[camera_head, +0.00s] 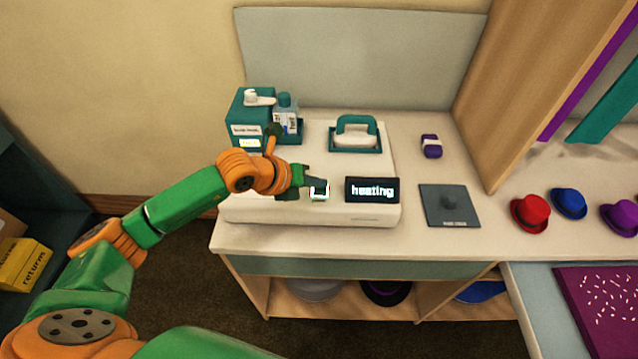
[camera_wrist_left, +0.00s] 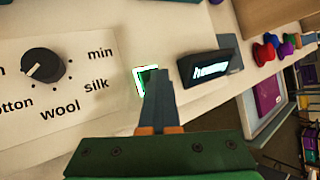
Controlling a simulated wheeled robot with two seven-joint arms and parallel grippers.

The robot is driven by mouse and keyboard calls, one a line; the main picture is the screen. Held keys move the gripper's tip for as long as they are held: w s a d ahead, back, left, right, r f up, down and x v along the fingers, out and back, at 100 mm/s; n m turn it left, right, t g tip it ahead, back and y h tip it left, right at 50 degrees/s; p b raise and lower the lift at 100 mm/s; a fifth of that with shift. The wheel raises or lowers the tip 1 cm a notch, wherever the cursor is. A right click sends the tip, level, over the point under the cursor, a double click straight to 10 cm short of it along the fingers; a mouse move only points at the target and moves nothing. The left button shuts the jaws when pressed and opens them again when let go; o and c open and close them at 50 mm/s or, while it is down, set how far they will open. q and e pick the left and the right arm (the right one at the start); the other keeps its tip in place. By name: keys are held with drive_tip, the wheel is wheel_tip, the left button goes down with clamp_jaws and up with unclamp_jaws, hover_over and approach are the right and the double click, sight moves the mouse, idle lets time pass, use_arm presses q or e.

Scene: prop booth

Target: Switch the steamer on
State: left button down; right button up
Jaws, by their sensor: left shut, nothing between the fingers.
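The steamer (camera_head: 245,211) is a white unit on the counter, with a teal-handled iron (camera_head: 355,135) resting in its holder at the back. Its dark display (camera_head: 372,190) reads "heating" and also shows in the left wrist view (camera_wrist_left: 209,68). A switch with a glowing green-white border (camera_head: 320,190) sits left of the display; it also shows in the left wrist view (camera_wrist_left: 141,72). My left gripper (camera_head: 312,187) is shut and empty, its tips at the lit switch, partly covering it. I cannot tell whether they touch. My right gripper is not in view.
A black dial (camera_wrist_left: 43,65) with fabric labels is on the panel. A teal box with bottles (camera_head: 250,115) stands at the back left. A dark grey plate (camera_head: 449,206) and a purple item (camera_head: 431,146) lie right. Small hats (camera_head: 530,212) stand farther right.

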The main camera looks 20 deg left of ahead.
sight(317, 190)
use_arm(q)
drive_tip(key=shift+r, duration=0.1)
wheel_tip(317, 190, up, 6)
drive_tip(key=p, duration=0.4)
drive_tip(key=shift+r+p, duration=0.1)
drive_tip(key=shift+p, duration=0.2)
drive_tip(key=shift+w, duration=0.1)
